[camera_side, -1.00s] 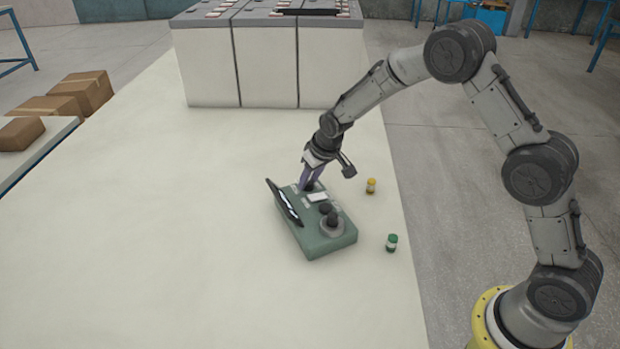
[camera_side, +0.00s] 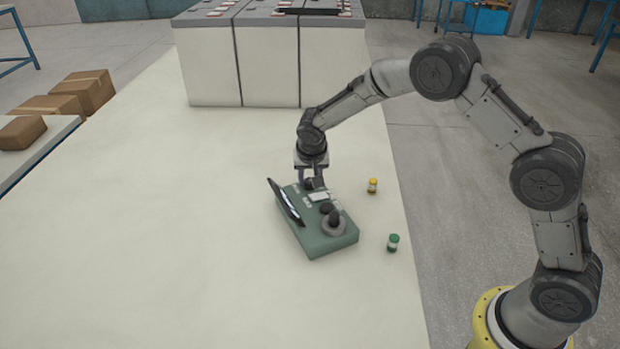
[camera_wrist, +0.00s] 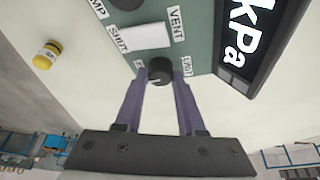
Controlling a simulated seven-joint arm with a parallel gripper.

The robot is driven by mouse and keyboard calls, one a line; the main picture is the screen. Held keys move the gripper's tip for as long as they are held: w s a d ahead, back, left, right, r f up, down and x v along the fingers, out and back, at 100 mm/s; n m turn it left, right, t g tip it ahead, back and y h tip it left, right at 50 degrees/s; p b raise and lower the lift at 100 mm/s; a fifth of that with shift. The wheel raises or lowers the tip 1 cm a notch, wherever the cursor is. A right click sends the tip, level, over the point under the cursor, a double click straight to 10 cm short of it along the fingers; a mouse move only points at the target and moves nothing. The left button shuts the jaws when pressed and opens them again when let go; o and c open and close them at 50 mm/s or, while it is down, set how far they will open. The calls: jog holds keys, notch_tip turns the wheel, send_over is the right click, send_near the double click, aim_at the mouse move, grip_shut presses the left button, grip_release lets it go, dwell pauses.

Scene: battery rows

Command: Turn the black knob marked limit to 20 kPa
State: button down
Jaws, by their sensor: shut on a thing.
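The green control box (camera_side: 318,243) lies on the pale bench top. Its black limit knob (camera_wrist: 160,70) is at the box's far end in the side view, and a label reading LIMIT is beside it in the wrist view. My gripper (camera_side: 313,182) points down over that end. In the wrist view my gripper (camera_wrist: 161,76) is shut on the knob, one purple finger at each side. A pale mark shows on the knob, but its setting cannot be read. The tilted display (camera_wrist: 245,45) shows "kPa"; its number is out of view.
Other black knobs (camera_side: 334,219) sit at the box's near end. Grey-topped battery cabinets (camera_side: 268,65) stand at the back. The bench left of the box is clear.

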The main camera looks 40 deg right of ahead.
dwell(0.3)
jog(key=c, duration=0.5)
grip_release()
jog(key=v, duration=1.3)
jog(key=shift+a+r, duration=0.15)
jog(key=shift+r, duration=0.2)
